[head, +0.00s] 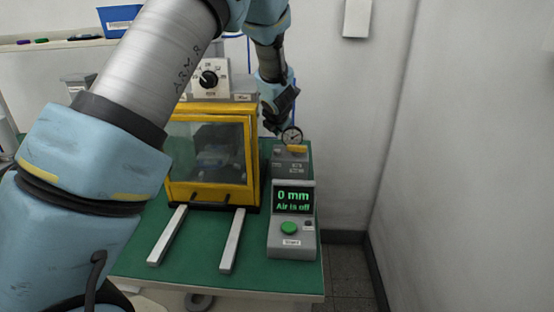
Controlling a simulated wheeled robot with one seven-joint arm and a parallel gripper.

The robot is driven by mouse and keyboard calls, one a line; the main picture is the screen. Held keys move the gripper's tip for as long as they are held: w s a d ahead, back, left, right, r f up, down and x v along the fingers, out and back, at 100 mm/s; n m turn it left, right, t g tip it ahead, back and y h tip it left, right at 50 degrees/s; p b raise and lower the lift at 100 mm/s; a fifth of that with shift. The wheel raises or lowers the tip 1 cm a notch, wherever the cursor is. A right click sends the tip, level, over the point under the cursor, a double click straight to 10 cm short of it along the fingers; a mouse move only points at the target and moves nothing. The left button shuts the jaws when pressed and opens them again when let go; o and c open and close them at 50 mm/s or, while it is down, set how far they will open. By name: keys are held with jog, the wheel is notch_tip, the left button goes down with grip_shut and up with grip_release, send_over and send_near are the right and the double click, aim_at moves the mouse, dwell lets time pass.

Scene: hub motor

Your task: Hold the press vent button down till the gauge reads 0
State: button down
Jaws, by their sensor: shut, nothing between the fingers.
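A small round dial gauge (291,136) with a white face stands at the back of the grey control unit, right of the press. Its needle is too small to read. A yellow part (297,148), perhaps the vent button or its plate, shows just below the gauge. My gripper (274,125) is shut and empty. It points down just behind and left of the gauge. Its tips are partly hidden, and I cannot tell whether they touch a button. The display (293,196) reads "0 mm" and "Air is off".
The yellow-framed press (210,198) with a clear front stands left of the control unit. A green start button (289,228) sits below the display. Two pale rails (232,241) lie on the green bench top (200,252). A wall closes the right side.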

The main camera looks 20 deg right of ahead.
aim_at(276, 153)
jog(key=shift+f+b, duration=1.3)
jog(key=shift+f, duration=0.6)
jog(key=shift+f, duration=0.1)
dwell(0.4)
jog(key=shift+f+b, duration=0.3)
jog(key=shift+b, duration=0.05)
jog(key=shift+f+b, duration=0.45)
jog(key=shift+f, duration=0.05)
dwell(1.6)
jog(key=shift+r, duration=0.1)
dwell(0.7)
jog(key=shift+r+p, duration=0.85)
jog(key=shift+p, duration=0.1)
jog(key=shift+r, duration=0.1)
notch_tip(276, 153, up, 5)
jog(key=p, duration=0.5)
